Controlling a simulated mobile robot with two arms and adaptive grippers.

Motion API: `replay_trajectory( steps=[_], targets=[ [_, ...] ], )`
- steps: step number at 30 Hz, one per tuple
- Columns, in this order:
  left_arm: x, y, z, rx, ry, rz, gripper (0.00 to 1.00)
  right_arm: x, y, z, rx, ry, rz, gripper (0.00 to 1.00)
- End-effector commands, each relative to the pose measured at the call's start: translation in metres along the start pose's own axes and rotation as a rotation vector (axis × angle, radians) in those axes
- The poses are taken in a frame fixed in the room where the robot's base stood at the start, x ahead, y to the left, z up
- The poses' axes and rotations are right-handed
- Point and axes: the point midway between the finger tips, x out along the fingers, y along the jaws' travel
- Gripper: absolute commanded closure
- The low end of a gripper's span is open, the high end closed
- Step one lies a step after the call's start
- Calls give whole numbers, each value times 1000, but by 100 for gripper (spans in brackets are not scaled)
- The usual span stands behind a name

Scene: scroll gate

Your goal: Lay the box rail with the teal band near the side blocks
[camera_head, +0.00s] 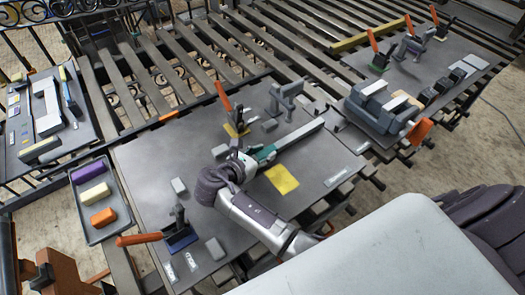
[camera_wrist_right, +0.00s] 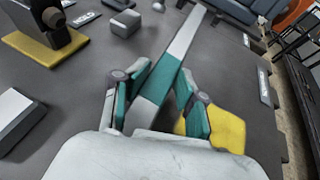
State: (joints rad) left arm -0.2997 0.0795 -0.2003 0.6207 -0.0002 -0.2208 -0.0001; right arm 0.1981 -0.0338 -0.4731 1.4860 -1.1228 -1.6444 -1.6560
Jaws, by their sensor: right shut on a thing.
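The box rail (camera_head: 300,137) is a long pale grey bar with a teal band (camera_head: 265,153) near its gripper end. My right gripper (camera_head: 245,163) is shut on the rail at that end, over the middle of the grey table plate. In the right wrist view the fingers (camera_wrist_right: 155,105) lie on both sides of the rail (camera_wrist_right: 182,42), by its teal part (camera_wrist_right: 160,76). Whether the rail touches the plate is hard to tell. Small grey blocks stand on the plate: one (camera_head: 178,186) at left, one (camera_head: 269,125) behind the rail, one (camera_head: 215,248) in front. My left gripper is not in view.
A yellow patch (camera_head: 282,179) lies beside the rail. Orange-handled clamps stand on a yellow base (camera_head: 237,130) and a blue base (camera_head: 181,239). A grey bracket (camera_head: 285,98) stands at the back. A tray (camera_head: 88,238) of coloured blocks is at left. The plate's right front is fairly clear.

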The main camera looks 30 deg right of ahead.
Motion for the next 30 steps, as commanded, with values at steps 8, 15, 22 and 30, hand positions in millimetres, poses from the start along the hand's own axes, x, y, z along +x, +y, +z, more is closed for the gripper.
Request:
replay_trajectory(
  steps=[8,15,22,30],
  targets=[
    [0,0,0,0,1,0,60,0,1,1,3,-3,2,100],
    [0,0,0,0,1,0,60,0,1,0,2,-3,1,100],
    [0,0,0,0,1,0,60,1,1,-2,2,-3,2,51],
    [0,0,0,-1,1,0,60,1,0,-4,1,-1,1,30]
  ],
)
